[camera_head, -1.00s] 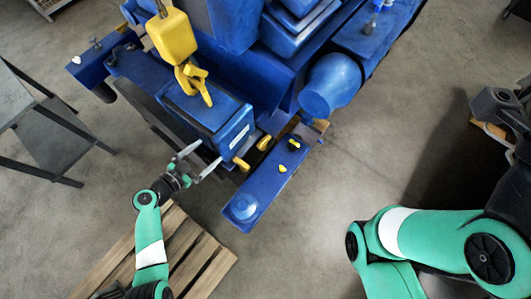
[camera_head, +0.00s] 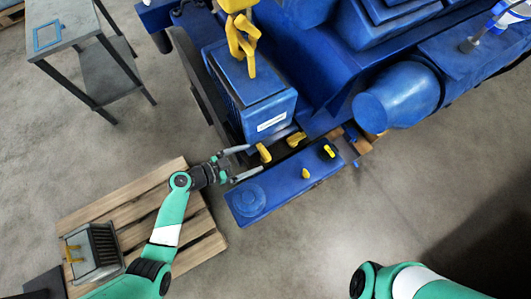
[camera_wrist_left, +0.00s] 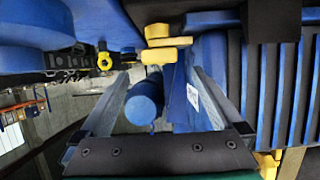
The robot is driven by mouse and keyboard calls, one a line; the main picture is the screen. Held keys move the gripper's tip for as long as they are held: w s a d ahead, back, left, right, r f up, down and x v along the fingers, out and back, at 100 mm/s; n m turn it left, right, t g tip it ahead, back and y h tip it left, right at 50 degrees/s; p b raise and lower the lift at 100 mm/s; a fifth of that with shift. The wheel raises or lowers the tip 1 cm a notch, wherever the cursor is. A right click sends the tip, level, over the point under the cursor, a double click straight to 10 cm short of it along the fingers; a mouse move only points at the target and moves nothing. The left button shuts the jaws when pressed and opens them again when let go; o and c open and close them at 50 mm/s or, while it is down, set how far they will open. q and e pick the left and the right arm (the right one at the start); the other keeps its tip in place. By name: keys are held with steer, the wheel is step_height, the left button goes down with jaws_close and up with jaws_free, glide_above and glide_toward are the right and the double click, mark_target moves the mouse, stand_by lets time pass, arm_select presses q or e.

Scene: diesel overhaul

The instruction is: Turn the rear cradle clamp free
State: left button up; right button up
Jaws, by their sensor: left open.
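My left gripper (camera_head: 256,159) is open, with its two grey fingers at the near end of the blue engine. A yellow clamp handle (camera_head: 264,152) sits close to the fingertips, below the white label, and a second yellow handle (camera_head: 297,139) lies just right of it. I cannot tell which one is the rear cradle clamp. In the left wrist view, yellow handle parts (camera_wrist_left: 158,56) show just beyond the open fingers (camera_wrist_left: 160,74), with no visible grip on them. My right gripper is out of view; only my right arm shows at the bottom.
A blue beam (camera_head: 275,192) with small yellow parts lies just right of the left gripper. A wooden pallet (camera_head: 135,215) with a grey finned part (camera_head: 97,250) is at lower left. A yellow hook (camera_head: 241,45) hangs above the engine. A grey table (camera_head: 62,30) stands upper left.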

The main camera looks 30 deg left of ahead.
mark_target(265, 153)
arm_select(q)
steer(key=b+x, duration=0.3)
steer(key=shift+f, duration=0.4)
steer(key=shift+w+d, duration=0.4)
steer(key=shift+w, duration=0.15)
steer(key=shift+w+d, duration=0.4)
steer(key=shift+w, duration=0.2)
steer(key=shift+w+d+f, duration=0.25)
steer(key=shift+w+d, duration=0.05)
steer(key=shift+w, duration=0.2)
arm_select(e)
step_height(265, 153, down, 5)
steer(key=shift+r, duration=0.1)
arm_select(q)
steer(key=shift+c, duration=0.2)
steer(key=c, duration=1.3)
steer(key=shift+c, duration=0.2)
